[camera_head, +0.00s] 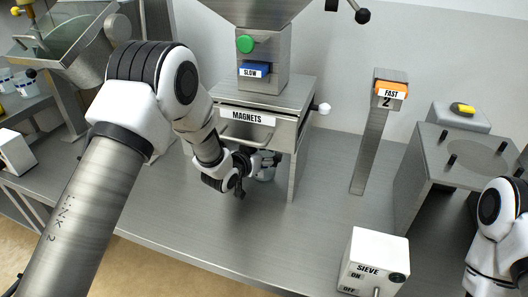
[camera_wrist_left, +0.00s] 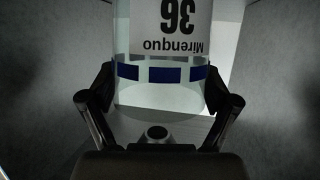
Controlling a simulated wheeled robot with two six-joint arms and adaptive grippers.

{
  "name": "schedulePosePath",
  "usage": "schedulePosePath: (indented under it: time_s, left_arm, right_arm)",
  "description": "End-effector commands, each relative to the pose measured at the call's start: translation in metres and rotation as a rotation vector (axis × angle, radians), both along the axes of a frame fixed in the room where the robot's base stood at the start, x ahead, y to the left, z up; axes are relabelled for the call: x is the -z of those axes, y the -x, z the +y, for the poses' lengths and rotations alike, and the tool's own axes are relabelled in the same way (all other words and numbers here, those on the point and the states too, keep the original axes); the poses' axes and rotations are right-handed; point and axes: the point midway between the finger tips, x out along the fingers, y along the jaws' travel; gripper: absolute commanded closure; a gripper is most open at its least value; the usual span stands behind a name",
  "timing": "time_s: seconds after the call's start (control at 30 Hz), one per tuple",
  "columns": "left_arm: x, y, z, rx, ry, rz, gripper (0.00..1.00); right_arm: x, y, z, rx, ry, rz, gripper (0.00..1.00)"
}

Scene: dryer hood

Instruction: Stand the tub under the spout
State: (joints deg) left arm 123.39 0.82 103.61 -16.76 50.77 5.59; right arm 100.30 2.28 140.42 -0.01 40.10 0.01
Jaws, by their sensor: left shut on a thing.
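The tub (camera_head: 266,173) shows only in small part in the head view, low under the magnets housing (camera_head: 255,128). In the left wrist view the clear tub (camera_wrist_left: 160,95) fills the middle, with a blue band and a white label reading "Mirenquo 36" upside down. My left gripper (camera_head: 262,160) is shut on it, one finger on each side. I cannot tell whether its base touches the bench. No spout is visible; the housing hides the space beneath it. My right arm shows at the lower right, its gripper out of view.
The housing's leg (camera_head: 299,170) stands just right of the tub. A "FAST 2" post (camera_head: 371,150), a sieve switch box (camera_head: 375,262) and a steel stand (camera_head: 440,165) are further right. Bare bench (camera_head: 290,235) lies in front. Other tubs (camera_head: 22,85) stand at the far left.

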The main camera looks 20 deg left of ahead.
Motion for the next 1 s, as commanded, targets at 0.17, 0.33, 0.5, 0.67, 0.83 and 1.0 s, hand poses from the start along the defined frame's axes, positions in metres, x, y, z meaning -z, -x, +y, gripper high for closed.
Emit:
schedulePosePath:
  time_s: [0.17, 0.33, 0.5, 0.67, 0.83, 1.0]
  left_arm:
    - [0.002, 0.0, 0.0, 0.0, 0.0, -0.001, 0.0]
    - [0.002, 0.0, 0.0, 0.0, 0.0, -0.001, 0.0]
    - [-0.005, 0.0, 0.0, 0.0, 0.0, -0.001, 0.0]
    - [-0.013, 0.023, 0.006, -0.002, 0.002, 0.001, 0.0]
    - [-0.029, 0.066, 0.016, -0.002, 0.002, 0.001, 0.0]
    - [-0.04, 0.099, 0.024, -0.002, 0.002, -0.001, 0.0]
  right_arm:
    - [0.002, 0.0, 0.0, 0.0, 0.0, -0.001, 0.6]
    - [0.001, 0.0, 0.0, 0.0, 0.0, -0.001, 0.6]
    - [-0.004, 0.0, 0.0, 0.0, 0.0, -0.001, 0.6]
    - [-0.002, 0.0, 0.0, 0.0, 0.0, -0.001, 0.6]
    - [-0.001, 0.0, 0.0, 0.0, 0.0, -0.001, 0.6]
    - [-0.001, 0.0, 0.0, 0.0, 0.0, -0.001, 0.6]
